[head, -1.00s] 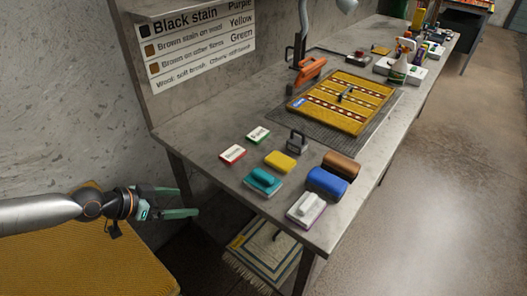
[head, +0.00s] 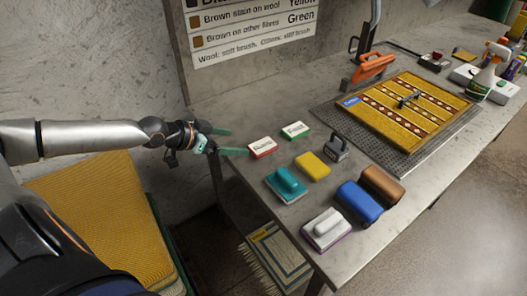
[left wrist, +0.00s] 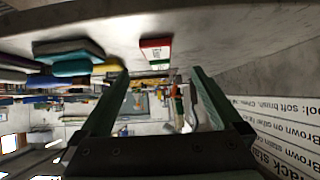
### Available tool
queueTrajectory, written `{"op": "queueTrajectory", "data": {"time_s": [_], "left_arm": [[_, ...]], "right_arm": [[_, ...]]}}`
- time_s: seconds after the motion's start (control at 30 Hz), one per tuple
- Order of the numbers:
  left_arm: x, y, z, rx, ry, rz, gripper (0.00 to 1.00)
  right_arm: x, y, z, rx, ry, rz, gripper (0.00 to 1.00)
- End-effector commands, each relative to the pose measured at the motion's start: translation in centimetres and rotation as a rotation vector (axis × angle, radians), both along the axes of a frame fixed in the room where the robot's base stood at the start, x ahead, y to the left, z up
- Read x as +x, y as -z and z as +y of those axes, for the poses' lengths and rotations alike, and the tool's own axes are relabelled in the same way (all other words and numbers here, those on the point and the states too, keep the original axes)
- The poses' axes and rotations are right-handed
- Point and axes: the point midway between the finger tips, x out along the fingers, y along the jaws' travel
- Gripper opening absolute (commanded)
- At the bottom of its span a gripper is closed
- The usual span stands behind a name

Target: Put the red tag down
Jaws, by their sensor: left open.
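The red tag (head: 262,147), a small white card with a red edge, lies on the near left part of the grey workbench. The green tag (head: 295,130), white with a green edge, lies just beyond it. My left gripper (head: 234,141) is open and empty at the bench's left edge, its fingertips pointing at the red tag and close to it; I cannot tell whether they touch. In the left wrist view the red tag (left wrist: 155,43) shows beyond and between the open fingers, with green edging just below it. My right gripper is not in view.
Near the tags are a yellow sponge (head: 313,166), a teal brush (head: 286,184), a white brush (head: 325,229), a blue block (head: 358,203), a brown block (head: 382,185) and a grey-handled item (head: 335,148). A rug (head: 388,124) lies on a dark mat. A wall sign (head: 250,30) hangs behind.

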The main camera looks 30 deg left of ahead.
Motion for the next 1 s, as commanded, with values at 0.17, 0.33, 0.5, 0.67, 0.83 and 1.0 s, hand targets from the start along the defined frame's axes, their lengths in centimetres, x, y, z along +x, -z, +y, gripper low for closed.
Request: {"op": "queueTrajectory", "data": {"time_s": [0.17,0.33,0.5,0.67,0.83,1.0], "left_arm": [[1.6,1.0,-0.9,-0.007,0.0,-0.004,1.0],[2.8,1.9,-1.3,-0.005,0.0,-0.002,1.0],[3.3,2.3,-1.5,-0.001,0.002,0.0,1.0],[4.0,3.0,-2.0,-0.003,0.001,0.0,1.0],[5.4,4.3,-2.9,-0.004,0.002,0.001,1.0],[6.7,5.3,-3.3,-0.002,0.001,0.0,1.0]], "right_arm": [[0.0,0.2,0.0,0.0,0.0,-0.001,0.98],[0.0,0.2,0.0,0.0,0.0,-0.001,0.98],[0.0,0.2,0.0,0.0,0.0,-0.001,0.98],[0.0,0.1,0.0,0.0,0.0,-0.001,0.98],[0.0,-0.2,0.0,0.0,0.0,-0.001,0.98],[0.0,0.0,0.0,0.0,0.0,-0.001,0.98]]}}
